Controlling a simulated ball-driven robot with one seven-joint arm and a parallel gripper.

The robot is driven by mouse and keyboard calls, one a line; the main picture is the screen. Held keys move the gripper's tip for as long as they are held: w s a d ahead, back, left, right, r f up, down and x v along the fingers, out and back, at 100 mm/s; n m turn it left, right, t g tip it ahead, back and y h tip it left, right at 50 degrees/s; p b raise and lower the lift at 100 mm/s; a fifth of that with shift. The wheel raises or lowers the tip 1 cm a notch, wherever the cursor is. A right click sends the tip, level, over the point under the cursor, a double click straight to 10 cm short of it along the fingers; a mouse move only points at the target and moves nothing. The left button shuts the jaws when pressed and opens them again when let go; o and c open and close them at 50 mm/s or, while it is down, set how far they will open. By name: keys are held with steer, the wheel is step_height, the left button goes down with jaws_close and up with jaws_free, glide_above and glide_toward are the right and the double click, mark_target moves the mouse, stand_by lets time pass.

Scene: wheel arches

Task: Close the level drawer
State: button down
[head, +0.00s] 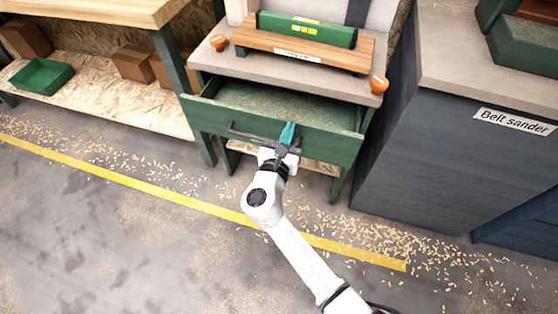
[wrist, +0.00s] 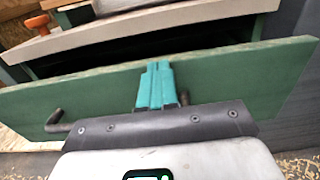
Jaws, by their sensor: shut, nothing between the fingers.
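The green drawer (head: 335,143) stands pulled out from under a grey-topped stand, and its inside shows empty. Its dark bar handle (head: 243,134) runs along the front face. A green level (head: 305,30) lies on a wooden board on top of the stand. My gripper (head: 289,127) has teal fingers, shut together with nothing between them, at the drawer's front near the handle. In the wrist view the fingers (wrist: 157,70) overlap the green drawer front (wrist: 225,75); whether they touch it I cannot tell. Part of the handle (wrist: 58,122) is hidden behind my gripper.
A grey cabinet labelled Belt sander (head: 515,121) stands close on the right. A workbench (head: 95,10) with a lower shelf holding a green tray (head: 42,77) and boxes is on the left. Wood chips and a yellow line (head: 150,188) mark the floor. Orange knobs (head: 378,85) sit on the stand's corners.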

mark_target(294, 119)
steer(key=b+x, duration=0.2)
steer(key=x, duration=0.6)
steer(key=shift+b, duration=0.35)
steer(key=shift+s, duration=0.1)
